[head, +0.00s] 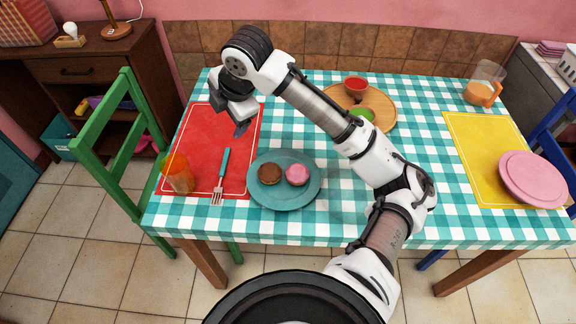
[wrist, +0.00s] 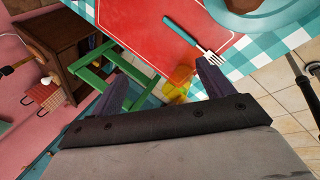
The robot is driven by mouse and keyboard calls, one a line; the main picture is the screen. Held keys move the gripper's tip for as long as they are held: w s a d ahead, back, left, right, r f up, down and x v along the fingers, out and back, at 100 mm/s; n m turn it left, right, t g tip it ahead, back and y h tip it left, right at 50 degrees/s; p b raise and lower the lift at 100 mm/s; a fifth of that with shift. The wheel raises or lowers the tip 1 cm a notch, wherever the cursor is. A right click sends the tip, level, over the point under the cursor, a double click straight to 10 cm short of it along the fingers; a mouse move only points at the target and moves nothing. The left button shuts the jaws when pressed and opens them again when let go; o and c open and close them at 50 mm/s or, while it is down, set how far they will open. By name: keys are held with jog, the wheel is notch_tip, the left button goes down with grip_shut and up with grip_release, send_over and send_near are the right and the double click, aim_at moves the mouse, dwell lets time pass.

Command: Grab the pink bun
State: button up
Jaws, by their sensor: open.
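The pink bun (head: 297,174) sits on the right half of a teal plate (head: 285,201), next to a brown bun (head: 270,173). The plate lies on the checkered table near its front edge. My gripper (head: 241,131) is above the red placemat (head: 196,124), to the upper left of the plate, apart from the bun. In the wrist view my gripper (wrist: 165,80) shows two spread fingers with nothing between them. The plate's edge (wrist: 238,22) and part of a brown bun (wrist: 285,8) show at the top right there; the pink bun is not visible in that view.
A fork (head: 221,177) and an orange cup (head: 178,174) stand left of the plate. A pink plate (head: 533,178) lies on the yellow mat (head: 470,140). A green chair (head: 104,140) is at left.

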jog(key=s+d+f+g+h, duration=0.1)
jog(key=d+f+g+h, duration=0.1)
jog(key=d, duration=0.6)
jog(key=s+d+f+g+h, duration=0.1)
jog(key=s+d+h, duration=0.1)
jog(key=d, duration=0.5)
send_over(298, 170)
jog(key=f, duration=0.7)
jog(key=shift+s+a+f, duration=0.15)
jog(key=shift+s+a, duration=0.1)
jog(key=shift+a, duration=0.05)
jog(key=shift+w+d+f+p, duration=0.15)
jog(key=shift+f+p, duration=0.45)
jog(key=shift+f, duration=1)
jog(key=shift+w+d+f+p, duration=0.1)
jog(key=shift+f+p, duration=0.5)
jog(key=shift+f, duration=1)
jog(key=c, duration=1.1)
